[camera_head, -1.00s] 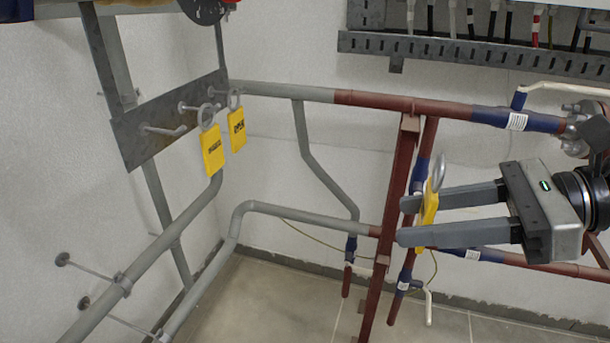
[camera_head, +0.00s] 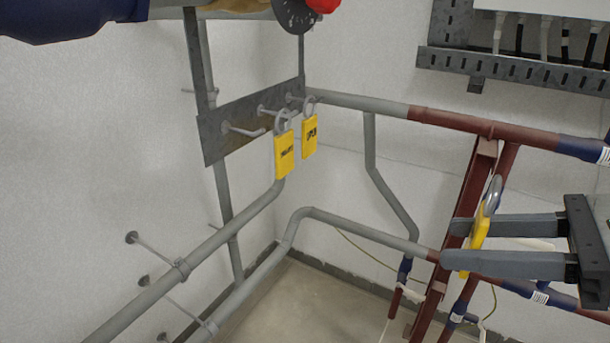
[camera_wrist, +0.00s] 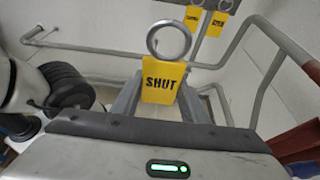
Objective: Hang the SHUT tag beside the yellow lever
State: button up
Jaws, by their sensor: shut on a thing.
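My gripper (camera_head: 474,244) is at the right of the head view, its two fingers shut on a yellow tag (camera_head: 482,222) with a grey ring on top. In the wrist view the same tag (camera_wrist: 164,82) reads SHUT, ring uppermost, between the fingers. Two other yellow tags hang at the left of the head view from hooks on a grey metal plate (camera_head: 222,138). The nearer tag (camera_head: 285,155) has lettering too small to read; the farther one (camera_head: 310,136) seems to read OPEN. The leftmost hook (camera_head: 245,131) is bare.
Grey pipes (camera_head: 345,228) run along the wall below the hook plate. A dark red upright (camera_head: 462,215) stands just behind my gripper. A round black dial with a red part (camera_head: 296,14) is above the plate. Free room lies between gripper and plate.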

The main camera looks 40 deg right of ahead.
jog(key=w+a, duration=0.4)
jog(key=w, duration=0.7)
jog(key=w+a, duration=0.4)
jog(key=w, duration=0.7)
jog(key=shift+w, duration=0.2)
dwell(5.5)
